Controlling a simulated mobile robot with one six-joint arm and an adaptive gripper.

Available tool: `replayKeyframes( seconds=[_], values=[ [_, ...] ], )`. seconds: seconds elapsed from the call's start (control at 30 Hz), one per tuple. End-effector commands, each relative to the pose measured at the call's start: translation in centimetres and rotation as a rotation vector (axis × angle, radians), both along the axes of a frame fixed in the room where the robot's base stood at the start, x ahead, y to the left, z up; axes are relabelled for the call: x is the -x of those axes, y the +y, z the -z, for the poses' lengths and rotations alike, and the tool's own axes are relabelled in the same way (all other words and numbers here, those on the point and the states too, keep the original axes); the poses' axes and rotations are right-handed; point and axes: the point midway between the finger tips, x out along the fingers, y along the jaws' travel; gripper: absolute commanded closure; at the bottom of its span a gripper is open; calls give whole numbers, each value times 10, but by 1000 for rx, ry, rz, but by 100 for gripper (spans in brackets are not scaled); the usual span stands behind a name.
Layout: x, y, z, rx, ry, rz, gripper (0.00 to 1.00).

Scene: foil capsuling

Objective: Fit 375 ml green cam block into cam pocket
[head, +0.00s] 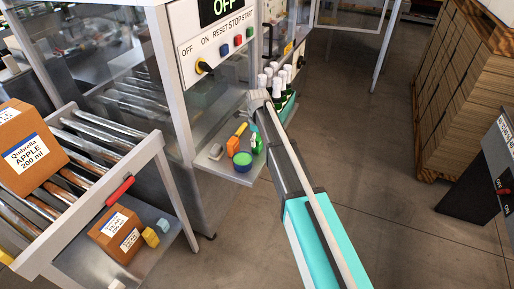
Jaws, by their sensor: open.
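A small shelf (225,170) juts out below the control panel. On its right side is a small green piece (257,146) that could be the green cam block; its shape and any size mark are too small to tell. A green round tub (242,159), an orange block (232,146) and a yellow piece (241,129) sit beside it. My arm reaches from the bottom right up to the shelf's right edge. Its far end is grey, and I cannot make out gripper fingers there. The cam pocket cannot be made out.
The control panel (221,40) reads OFF above its buttons. Green bottles (285,103) with white tops stand behind my arm. Stacked wooden boards (455,90) stand at right. Floor between is clear.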

Motion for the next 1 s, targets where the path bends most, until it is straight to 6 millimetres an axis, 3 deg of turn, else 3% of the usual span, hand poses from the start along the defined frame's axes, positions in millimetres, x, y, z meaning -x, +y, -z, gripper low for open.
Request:
replayKeyframes(
  seconds=[0.17,0.77,0.8,1.0],
  values=[
    [0,0,9,0,0,0,0],
    [0,0,8,0,0,1,0],
    [0,0,8,0,0,1,2],
    [0,-1,8,0,0,1,39]
  ],
)
